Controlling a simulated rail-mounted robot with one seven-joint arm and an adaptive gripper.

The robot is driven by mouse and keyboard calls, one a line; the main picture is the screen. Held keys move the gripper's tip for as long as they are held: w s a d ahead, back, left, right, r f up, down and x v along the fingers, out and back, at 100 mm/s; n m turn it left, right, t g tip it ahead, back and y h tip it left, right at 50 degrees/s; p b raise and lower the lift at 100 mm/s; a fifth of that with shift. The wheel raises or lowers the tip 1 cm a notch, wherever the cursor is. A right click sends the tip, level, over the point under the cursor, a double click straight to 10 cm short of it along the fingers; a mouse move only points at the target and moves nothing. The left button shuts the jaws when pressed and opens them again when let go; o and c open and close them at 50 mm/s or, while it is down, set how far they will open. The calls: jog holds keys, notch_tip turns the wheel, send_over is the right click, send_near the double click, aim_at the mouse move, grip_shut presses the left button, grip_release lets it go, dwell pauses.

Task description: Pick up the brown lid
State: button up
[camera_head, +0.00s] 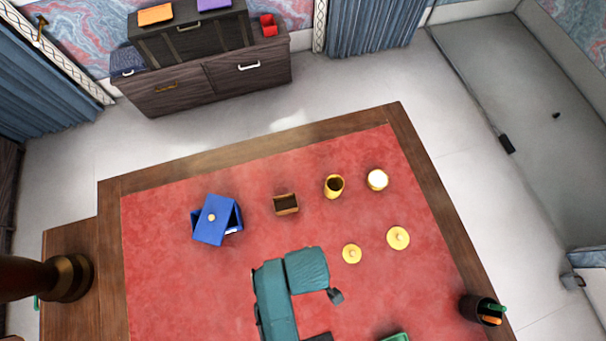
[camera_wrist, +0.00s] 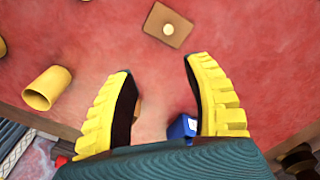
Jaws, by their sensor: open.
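The brown lid (camera_wrist: 160,36), a flat brown rectangle with a round pale knob (camera_wrist: 168,29), lies on the red desk top near the upper edge of the wrist view. In the head view I cannot see it; my teal arm may cover it. My gripper (camera_wrist: 158,72) is open and empty, its two yellow fingers wide apart. In the wrist view the lid is beyond the fingertips, apart from them. In the head view the fingers are hidden. A small open brown box (camera_head: 287,210) stands on the desk; the left finger mostly hides it in the wrist view.
A blue box (camera_head: 212,228) with its lid askew stands left of the brown box. A yellow cup (camera_head: 334,188) and a white-topped yellow container (camera_head: 377,180) stand to its right. Two round yellow lids (camera_head: 352,254) (camera_head: 398,238) lie nearer. A pen holder (camera_head: 480,309) stands at the right edge.

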jog(key=f, duration=0.3)
jog(key=f+b, duration=0.1)
jog(key=f, duration=0.7)
jog(key=shift+s+f+b, duration=0.2)
jog(key=shift+s+b, duration=0.05)
jog(key=shift+b, duration=0.15)
jog(key=f, duration=0.3)
jog(key=f+b, duration=0.1)
jog(key=f, duration=0.1)
jog(key=shift+s+a+f, duration=0.15)
jog(key=shift+s+a, duration=0.1)
jog(key=shift+a, duration=0.15)
grip_shut()
